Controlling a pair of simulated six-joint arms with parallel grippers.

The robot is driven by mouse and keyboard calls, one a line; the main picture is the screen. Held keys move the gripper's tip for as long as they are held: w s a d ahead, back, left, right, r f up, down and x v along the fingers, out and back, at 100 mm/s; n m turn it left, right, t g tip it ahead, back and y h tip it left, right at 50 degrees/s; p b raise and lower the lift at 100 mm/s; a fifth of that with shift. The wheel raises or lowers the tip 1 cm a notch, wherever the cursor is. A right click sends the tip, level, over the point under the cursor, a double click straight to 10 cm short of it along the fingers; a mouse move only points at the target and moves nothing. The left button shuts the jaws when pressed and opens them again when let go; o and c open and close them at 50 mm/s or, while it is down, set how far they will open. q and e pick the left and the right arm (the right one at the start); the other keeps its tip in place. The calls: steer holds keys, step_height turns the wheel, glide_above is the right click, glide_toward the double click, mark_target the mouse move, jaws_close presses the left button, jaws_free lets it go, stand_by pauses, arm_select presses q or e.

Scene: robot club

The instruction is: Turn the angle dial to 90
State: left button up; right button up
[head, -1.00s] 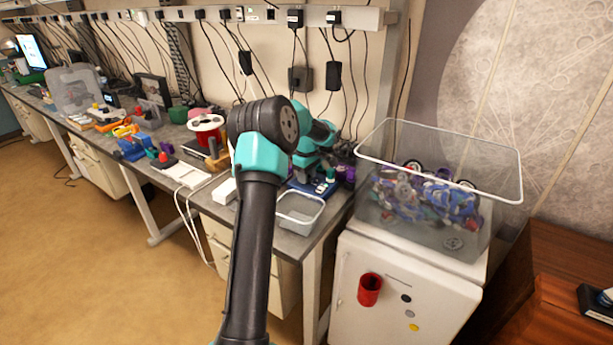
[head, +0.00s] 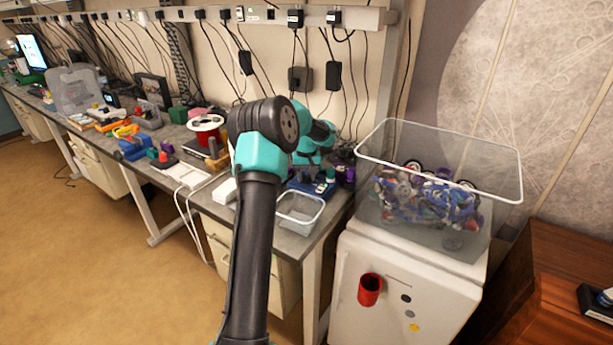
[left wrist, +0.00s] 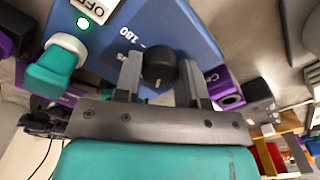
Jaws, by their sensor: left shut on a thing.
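The blue device box (head: 326,187) stands on the bench beside my left arm in the head view. In the left wrist view its blue face (left wrist: 205,38) carries a black round angle dial (left wrist: 158,68), with a printed 180 beside it. My left gripper (left wrist: 160,80) has one finger on each side of the dial and is shut on it. The dial's pointer and 90 mark cannot be made out. My right gripper is out of view.
A clear empty tray (head: 300,210) sits at the bench's front edge. Purple items (left wrist: 228,85) stand close to the box. A large clear bin (head: 437,190) of parts is to the right, on a white cabinet (head: 400,290). A red spool (head: 206,123) is to the left.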

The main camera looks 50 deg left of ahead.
mark_target(307, 176)
arm_select(q)
steer(key=m, duration=0.6)
steer(key=shift+m, duration=0.4)
steer(key=o, duration=0.9)
steer(key=shift+r, duration=0.15)
step_height(307, 176, up, 17)
steer(key=shift+r, duration=0.1)
stand_by(0.4)
stand_by(0.3)
